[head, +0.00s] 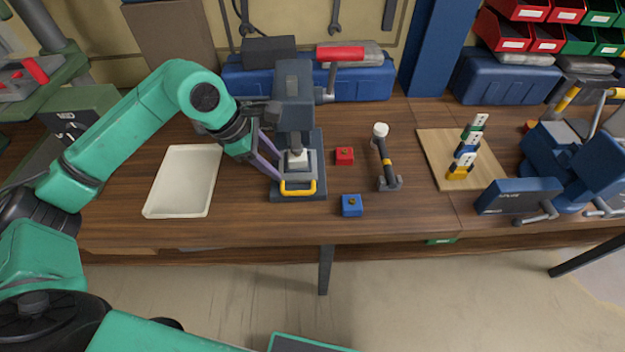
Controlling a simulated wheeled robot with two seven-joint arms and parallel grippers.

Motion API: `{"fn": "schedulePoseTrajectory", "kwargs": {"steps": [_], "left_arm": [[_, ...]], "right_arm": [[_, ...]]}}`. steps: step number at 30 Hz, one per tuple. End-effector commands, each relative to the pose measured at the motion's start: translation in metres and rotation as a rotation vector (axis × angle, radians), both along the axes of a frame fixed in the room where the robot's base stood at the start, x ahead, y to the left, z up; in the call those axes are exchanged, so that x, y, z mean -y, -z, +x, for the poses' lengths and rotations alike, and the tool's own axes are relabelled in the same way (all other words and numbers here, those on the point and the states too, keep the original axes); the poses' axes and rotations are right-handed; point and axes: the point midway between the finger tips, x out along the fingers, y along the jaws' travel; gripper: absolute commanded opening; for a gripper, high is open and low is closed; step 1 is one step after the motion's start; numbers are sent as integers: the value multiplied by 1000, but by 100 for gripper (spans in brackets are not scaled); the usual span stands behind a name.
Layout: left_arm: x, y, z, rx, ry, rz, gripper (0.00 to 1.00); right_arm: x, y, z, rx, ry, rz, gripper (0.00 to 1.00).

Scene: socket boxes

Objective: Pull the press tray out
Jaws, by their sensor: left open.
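The press (294,90) stands on the workbench, a dark grey column with a red-handled lever (340,54). Its press tray (305,174) is a light grey block low at the front, under the ram, with a yellow handle (299,189) on its front side. My left gripper (278,169) reaches in from the left, with its purple fingers close to the left side of the tray. It is open, and I cannot tell whether a finger touches the tray. My right gripper is not in view.
A white bin (183,181) lies left of the press. A red block (344,156), a blue block (352,205) and a dark upright tool (384,160) stand to the right. A wooden board (434,146) and a blue vise (566,165) are farther right. The bench front before the tray is clear.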

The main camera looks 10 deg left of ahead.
Motion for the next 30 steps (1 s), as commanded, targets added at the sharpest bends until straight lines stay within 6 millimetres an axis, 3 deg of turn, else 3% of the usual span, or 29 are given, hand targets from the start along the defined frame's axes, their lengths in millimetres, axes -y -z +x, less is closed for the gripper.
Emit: {"fn": "schedulePoseTrajectory", "kwargs": {"steps": [7,15,19,26,30], "left_arm": [[20,51,14,-6,1,-3,46],[40,110,30,-3,0,-3,46],[43,122,33,-1,1,-1,46],[43,124,34,0,1,0,46],[43,124,34,0,1,0,0]], "right_arm": [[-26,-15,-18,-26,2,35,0],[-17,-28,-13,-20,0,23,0],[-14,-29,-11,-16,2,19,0],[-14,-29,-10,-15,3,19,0],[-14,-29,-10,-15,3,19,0]]}}
